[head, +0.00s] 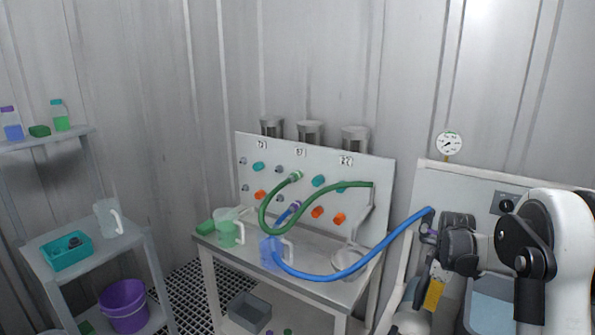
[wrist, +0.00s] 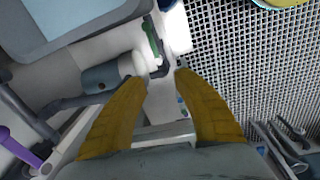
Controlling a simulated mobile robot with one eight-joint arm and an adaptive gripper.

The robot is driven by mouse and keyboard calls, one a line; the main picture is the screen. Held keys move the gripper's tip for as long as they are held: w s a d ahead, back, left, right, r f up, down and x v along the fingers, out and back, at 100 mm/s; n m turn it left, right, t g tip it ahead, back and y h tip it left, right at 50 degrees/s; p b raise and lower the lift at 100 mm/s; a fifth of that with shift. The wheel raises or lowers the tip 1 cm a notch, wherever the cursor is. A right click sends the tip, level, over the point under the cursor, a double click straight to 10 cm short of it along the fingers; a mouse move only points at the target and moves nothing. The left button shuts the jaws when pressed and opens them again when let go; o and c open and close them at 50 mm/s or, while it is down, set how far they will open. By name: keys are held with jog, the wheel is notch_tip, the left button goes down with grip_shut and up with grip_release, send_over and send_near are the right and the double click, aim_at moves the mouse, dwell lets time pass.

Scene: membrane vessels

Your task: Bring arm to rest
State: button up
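My arm shows at the right of the head view, with my gripper (head: 432,292) hanging fingers down in front of the right-hand panel. In the wrist view the two yellow fingers of my gripper (wrist: 162,77) are apart, with nothing seen between them. The gripper is open and empty. Below the fingers, the wrist view shows a white and grey cylindrical fitting (wrist: 113,73) and a green-handled part (wrist: 153,40); I cannot tell whether a finger touches either.
A bench (head: 313,283) with a valve panel (head: 270,215), jugs, a green hose (head: 265,212) and a blue hose (head: 345,273) stands left of my arm. The blue hose ends close to my wrist. A grey-blue basin (head: 487,308) lies below my arm.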

jog(key=s+a+r+m+t, duration=0.1)
jog(key=s+a+r+m, duration=0.1)
jog(key=s+a+r, duration=0.5)
jog(key=s+a+r+m+t, duration=0.2)
jog(key=s+a+r, duration=0.2)
jog(key=a+r, duration=0.3)
jog(key=s+a+r+m+t, duration=0.1)
jog(key=s+a+m, duration=0.1)
jog(key=s, duration=0.6)
jog(key=s+a+m+t, duration=0.2)
jog(key=s+a, duration=0.3)
jog(key=s, duration=0.3)
jog(key=shift+a+r+m, duration=0.25)
jog(key=shift+r+m, duration=0.1)
jog(key=shift+m, duration=0.45)
